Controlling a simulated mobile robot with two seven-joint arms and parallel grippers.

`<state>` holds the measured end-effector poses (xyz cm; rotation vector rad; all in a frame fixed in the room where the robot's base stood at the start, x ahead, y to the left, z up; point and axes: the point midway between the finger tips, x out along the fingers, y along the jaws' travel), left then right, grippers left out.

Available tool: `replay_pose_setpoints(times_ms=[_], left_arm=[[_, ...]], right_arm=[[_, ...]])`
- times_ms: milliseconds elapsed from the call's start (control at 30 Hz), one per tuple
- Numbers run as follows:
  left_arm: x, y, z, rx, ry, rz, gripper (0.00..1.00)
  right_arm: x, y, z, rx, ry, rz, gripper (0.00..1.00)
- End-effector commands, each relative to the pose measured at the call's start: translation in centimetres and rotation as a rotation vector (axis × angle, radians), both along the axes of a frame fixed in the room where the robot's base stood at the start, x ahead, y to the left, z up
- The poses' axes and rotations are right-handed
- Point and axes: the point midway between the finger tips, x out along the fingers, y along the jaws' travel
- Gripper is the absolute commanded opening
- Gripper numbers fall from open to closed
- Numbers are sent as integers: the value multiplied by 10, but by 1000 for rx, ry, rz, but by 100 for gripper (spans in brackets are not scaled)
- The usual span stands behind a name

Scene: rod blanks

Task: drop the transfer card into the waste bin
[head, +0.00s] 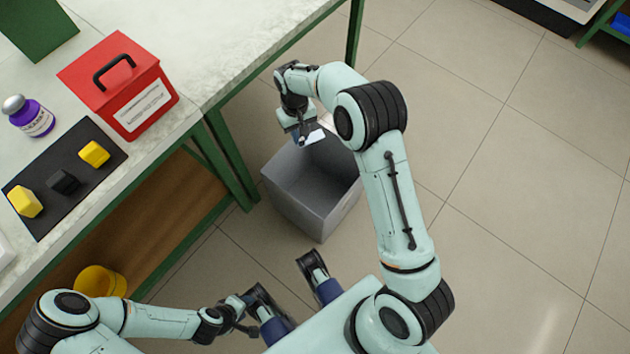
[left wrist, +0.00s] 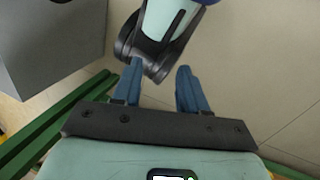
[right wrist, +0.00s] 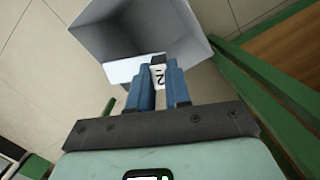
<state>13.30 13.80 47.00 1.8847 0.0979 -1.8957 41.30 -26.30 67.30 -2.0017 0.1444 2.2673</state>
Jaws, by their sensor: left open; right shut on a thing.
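The transfer card (head: 314,137) is a small white card, partly hidden by my right gripper in the head view. My right gripper (head: 304,137) is shut on it and holds it at the mouth of the waste bin, over its far side. The right wrist view shows the white card (right wrist: 122,70) at the fingertips (right wrist: 158,70), with the bin behind it. The waste bin (head: 308,205) is a grey open-topped box on the floor; the inside that I can see looks empty. My left gripper (left wrist: 160,72) is open and empty, away from the bin, near my base.
A green-framed workbench (head: 228,55) stands left of the bin. On it are a red box (head: 148,108) with a handle, a purple bottle (head: 33,120) and a black mat (head: 40,228) with yellow and black blocks. A yellow container (head: 100,281) sits below. Floor to the right is clear.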

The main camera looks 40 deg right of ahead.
Motion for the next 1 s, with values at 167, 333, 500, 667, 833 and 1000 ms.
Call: replay_pose_setpoints(times_ms=[167, 333, 500, 667, 833, 1000], left_arm=[[20, 7, -26, 21, -53, 19, 43], [28, 10, -34, 30, -76, 27, 43], [33, 12, -37, 35, -90, 31, 43], [42, 17, -45, 48, -115, 42, 43], [59, 25, -57, 69, -157, 59, 43], [73, 33, -67, 88, -196, 75, 43]], right_arm=[[-12, -37, -72, 0, 3, -63, 0], [-18, -53, -98, -2, 0, -90, 0], [-19, -55, -105, -2, -3, -95, 0], [-19, -55, -117, -2, -1, -94, 0], [-19, -55, -136, -2, 0, -94, 0], [-18, -54, -154, -2, -1, -94, 0]])
